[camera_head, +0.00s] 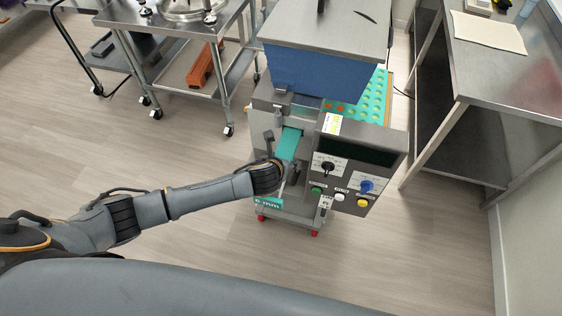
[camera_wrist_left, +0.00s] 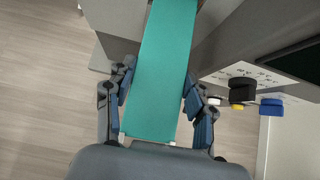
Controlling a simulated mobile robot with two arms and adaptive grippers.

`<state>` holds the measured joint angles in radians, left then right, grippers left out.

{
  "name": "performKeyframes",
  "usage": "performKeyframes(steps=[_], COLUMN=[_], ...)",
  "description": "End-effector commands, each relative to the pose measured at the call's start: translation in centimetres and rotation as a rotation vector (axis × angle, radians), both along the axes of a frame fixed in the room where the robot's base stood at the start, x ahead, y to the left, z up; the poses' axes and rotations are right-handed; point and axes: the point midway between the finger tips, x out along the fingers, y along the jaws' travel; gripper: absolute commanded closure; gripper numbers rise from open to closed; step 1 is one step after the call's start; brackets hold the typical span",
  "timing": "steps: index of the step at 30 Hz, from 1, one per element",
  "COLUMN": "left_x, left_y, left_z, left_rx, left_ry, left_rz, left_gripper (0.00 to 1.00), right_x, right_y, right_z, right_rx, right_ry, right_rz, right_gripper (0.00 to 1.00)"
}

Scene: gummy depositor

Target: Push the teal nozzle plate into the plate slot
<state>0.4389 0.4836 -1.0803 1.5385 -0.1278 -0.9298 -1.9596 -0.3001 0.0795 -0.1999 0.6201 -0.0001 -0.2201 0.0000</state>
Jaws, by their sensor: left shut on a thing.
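The teal nozzle plate (camera_head: 290,144) is a long flat strip at the left front of the depositor machine. Its far end goes in under the machine body, where the plate slot itself is hidden. In the left wrist view the plate (camera_wrist_left: 162,70) runs from the top edge down between my fingers. My left gripper (camera_head: 283,166) is at the plate's near end; in the wrist view the gripper (camera_wrist_left: 158,95) is shut on the plate, one finger at each long side. My right gripper is in neither view.
The depositor has a blue hopper (camera_head: 325,72) and a control panel (camera_head: 345,170) with knobs and buttons, close to the right of my left gripper. A teal tray of moulds (camera_head: 374,95) lies behind. Steel tables stand left (camera_head: 170,32) and right (camera_head: 505,75). The floor in front is clear.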

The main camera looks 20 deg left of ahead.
Motion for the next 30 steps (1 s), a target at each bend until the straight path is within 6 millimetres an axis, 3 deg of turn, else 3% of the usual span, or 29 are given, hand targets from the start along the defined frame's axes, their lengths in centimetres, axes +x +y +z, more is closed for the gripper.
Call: performKeyframes(steps=[30], left_x=[3.7], left_y=[-0.2], left_z=[0.1], left_rx=[-0.002], left_ry=[-0.003], left_rz=[0.0], left_gripper=[1.0], right_x=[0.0], right_y=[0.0], right_z=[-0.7], right_rx=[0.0], right_ry=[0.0], right_rz=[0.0], right_gripper=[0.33])
